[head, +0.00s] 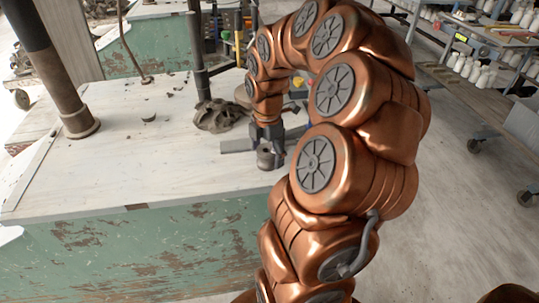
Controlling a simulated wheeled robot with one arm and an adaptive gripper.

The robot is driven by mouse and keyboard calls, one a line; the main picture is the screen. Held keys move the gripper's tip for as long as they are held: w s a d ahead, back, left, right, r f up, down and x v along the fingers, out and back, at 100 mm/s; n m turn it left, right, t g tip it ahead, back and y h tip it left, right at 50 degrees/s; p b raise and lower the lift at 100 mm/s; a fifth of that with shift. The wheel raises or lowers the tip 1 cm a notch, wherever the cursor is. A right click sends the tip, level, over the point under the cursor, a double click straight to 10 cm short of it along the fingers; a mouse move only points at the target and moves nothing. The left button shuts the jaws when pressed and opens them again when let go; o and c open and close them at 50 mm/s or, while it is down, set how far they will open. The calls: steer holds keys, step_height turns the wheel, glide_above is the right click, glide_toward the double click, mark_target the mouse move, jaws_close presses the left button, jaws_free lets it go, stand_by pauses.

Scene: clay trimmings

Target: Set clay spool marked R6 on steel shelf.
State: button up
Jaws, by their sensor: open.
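My gripper (266,140) hangs low over the right part of a pale bench top, at the end of my copper arm. It is open. A small dark grey spool-shaped piece (266,158) stands on the bench right below it, near the front edge. Whether the fingers touch it cannot be told, and no R6 marking is readable on it. At the upper right, a metal shelf on wheels (440,80) stands apart from the bench; my arm hides part of that side. Whether it is the steel shelf named is unclear.
The bench (100,185) has peeling green sides. A dark lumpy piece (218,116), small crumbs and a thick post (60,70) are on it. Dark flat bars (237,145) lie near my gripper. White bottles (470,68) crowd the right shelves.

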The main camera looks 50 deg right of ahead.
steer(key=shift+c, duration=0.2)
steer(key=c, duration=1.5)
steer(key=shift+r, duration=0.1)
